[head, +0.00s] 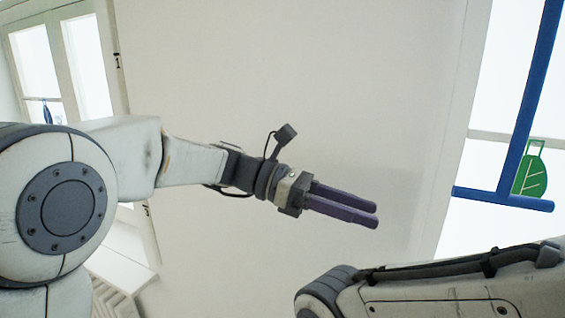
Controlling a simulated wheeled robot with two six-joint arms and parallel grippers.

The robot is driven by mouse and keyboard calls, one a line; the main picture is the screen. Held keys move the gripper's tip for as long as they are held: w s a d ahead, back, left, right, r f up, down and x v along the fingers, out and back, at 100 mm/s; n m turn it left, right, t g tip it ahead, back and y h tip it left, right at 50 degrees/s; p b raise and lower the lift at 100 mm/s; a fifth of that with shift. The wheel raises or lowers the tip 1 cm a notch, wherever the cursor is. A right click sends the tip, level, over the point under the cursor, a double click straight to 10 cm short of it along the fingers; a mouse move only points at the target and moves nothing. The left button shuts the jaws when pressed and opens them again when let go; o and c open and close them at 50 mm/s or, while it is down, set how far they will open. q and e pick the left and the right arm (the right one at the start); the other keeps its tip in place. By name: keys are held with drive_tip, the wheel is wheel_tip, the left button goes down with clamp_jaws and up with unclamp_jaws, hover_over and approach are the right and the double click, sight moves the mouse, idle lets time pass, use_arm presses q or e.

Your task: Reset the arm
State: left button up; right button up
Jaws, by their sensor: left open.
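My left arm comes in from the left and reaches across to the middle of the view. My left gripper (376,215) points right and slightly down, in front of a plain pale wall. Its two dark purple fingers lie side by side with a narrow gap between them, and nothing is held. Part of my right arm shows at the lower right, with a dark cable along it. My right gripper is out of the frame.
A pale wall (300,80) fills the middle. A window (60,65) is at the upper left. A white slatted object (115,295) shows at the lower left.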

use_arm(q)
drive_tip(key=a+f+m+t+y, duration=0.2)
drive_tip(key=a+f+t+y, duration=0.15)
drive_tip(key=a+f, duration=0.55)
drive_tip(key=a+f+m+t+y, duration=0.2)
drive_tip(key=a+f+y, duration=0.35)
drive_tip(key=f, duration=0.65)
drive_tip(key=s+a+f+m+t+y, duration=0.1)
drive_tip(key=a+f+m+y, duration=0.3)
drive_tip(key=a, duration=0.5)
drive_tip(key=s+a+f+m+t+y, duration=0.15)
drive_tip(key=a+f+m, duration=0.25)
drive_tip(key=a+m, duration=0.4)
drive_tip(key=s+d+f+m+g+b, duration=0.2)
drive_tip(key=s+d+f+m+b, duration=0.4)
drive_tip(key=s+d+b, duration=0.7)
wheel_tip(320, 180, down, 3)
drive_tip(key=shift+s+r+h+b, duration=0.2)
drive_tip(key=shift+h+b, duration=0.25)
drive_tip(key=shift+b, duration=0.15)
